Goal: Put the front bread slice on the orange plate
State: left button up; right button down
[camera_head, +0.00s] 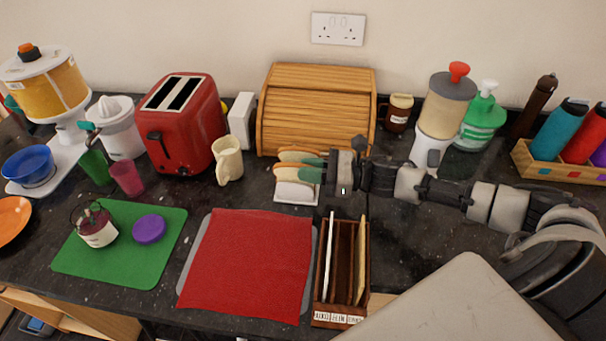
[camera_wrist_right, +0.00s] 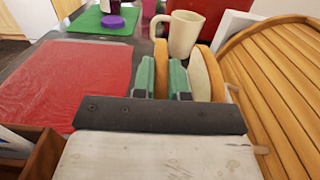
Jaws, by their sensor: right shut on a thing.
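My right gripper (camera_head: 313,167) has green fingertips, which also show in the wrist view (camera_wrist_right: 163,80). It is shut on the front bread slice (camera_wrist_right: 160,62), with one finger on each side. In the head view the held bread slice (camera_head: 287,173) stands upright at the white rack (camera_head: 297,196). I cannot tell whether it touches the rack. Another bread slice (camera_wrist_right: 208,75) stands just behind it, towards the bread bin. The orange plate (camera_head: 12,220) is at the far left edge, partly cut off, and looks empty. My left gripper is not in view.
The wooden bread bin (camera_head: 316,105) stands close behind the rack, with a cream mug (camera_head: 228,160) and red toaster (camera_head: 182,125) to its left. A red mat (camera_head: 250,262), a green mat (camera_head: 120,245) with a jar, and a wooden holder (camera_head: 340,290) lie in front.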

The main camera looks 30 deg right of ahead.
notch_tip(320, 180, up, 9)
jog(key=shift+r+b, duration=0.2)
jog(key=shift+b, duration=0.7)
jog(key=shift+r, duration=0.2)
jog(key=shift+a, duration=0.1)
